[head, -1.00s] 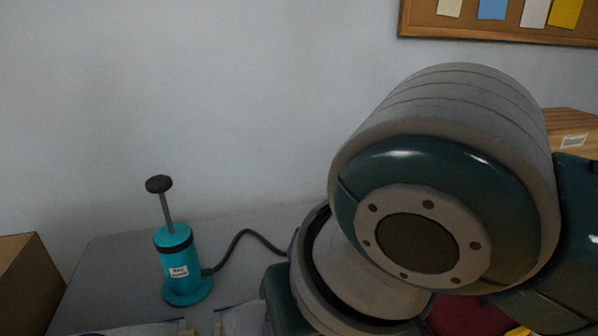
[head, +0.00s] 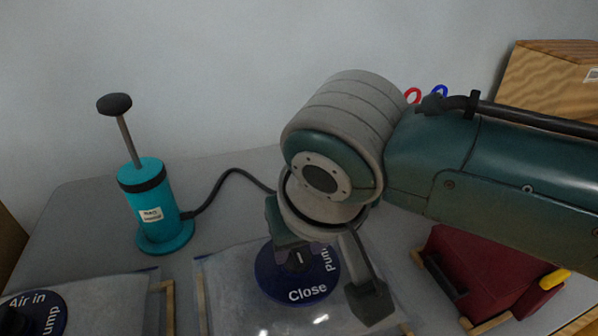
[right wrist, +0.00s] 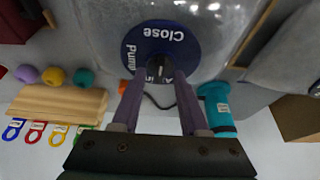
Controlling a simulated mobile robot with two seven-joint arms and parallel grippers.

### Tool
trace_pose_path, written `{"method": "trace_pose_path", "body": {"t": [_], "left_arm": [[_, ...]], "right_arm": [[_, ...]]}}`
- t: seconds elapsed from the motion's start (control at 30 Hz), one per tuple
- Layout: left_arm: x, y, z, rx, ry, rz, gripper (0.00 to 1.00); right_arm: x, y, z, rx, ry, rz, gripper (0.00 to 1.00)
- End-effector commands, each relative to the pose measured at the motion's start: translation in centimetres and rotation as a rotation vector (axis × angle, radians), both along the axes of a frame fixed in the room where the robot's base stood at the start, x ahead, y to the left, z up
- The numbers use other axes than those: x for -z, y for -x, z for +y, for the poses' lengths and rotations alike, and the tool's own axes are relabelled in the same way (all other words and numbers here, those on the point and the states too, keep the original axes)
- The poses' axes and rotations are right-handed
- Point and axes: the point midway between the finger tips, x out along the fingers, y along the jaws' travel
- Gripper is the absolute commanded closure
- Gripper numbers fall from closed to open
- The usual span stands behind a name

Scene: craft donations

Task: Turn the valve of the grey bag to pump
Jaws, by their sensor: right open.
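A blue round valve dial (head: 300,292) with white words "Close" and "Pump" sits on a pale greyish bag (head: 225,280) on the table. It also shows upside down in the right wrist view (right wrist: 158,42). Its dark centre knob (right wrist: 160,68) bears a white mark. My right gripper (head: 300,252) is over the dial; in the right wrist view its open fingers (right wrist: 158,88) stand on either side of the knob, and I cannot tell whether they touch it. Part of the dial's lettering is hidden by the gripper. My left gripper is not in view.
A teal hand pump (head: 157,205) stands at left, its black hose (head: 222,180) running towards the dial. Another bag (head: 115,310) with a dial (head: 35,312) lies front left. A dark red object (head: 475,265) and a wooden box (head: 550,85) are at right.

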Motion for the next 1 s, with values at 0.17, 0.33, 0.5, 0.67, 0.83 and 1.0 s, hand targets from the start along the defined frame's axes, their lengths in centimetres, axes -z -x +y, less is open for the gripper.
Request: {"method": "trace_pose_path", "body": {"t": [0.17, 0.33, 0.5, 0.67, 0.83, 1.0], "left_arm": [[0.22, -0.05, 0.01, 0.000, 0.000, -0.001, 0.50], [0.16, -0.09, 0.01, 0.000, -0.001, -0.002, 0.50], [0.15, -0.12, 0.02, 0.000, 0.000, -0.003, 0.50], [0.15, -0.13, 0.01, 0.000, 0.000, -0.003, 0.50], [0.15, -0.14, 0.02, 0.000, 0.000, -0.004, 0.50], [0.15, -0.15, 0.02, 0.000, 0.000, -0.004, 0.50]], "right_arm": [[0.52, -0.22, 0.10, -0.001, -0.001, -0.001, 0.56], [0.50, -0.20, 0.09, -0.001, -0.001, 0.000, 0.56], [0.50, -0.19, 0.08, 0.000, -0.001, 0.000, 0.73], [0.50, -0.18, 0.07, 0.000, -0.001, 0.000, 0.91], [0.51, -0.18, 0.07, 0.000, -0.001, 0.000, 1.00], [0.51, -0.18, 0.06, 0.000, -0.001, 0.000, 1.00]]}}
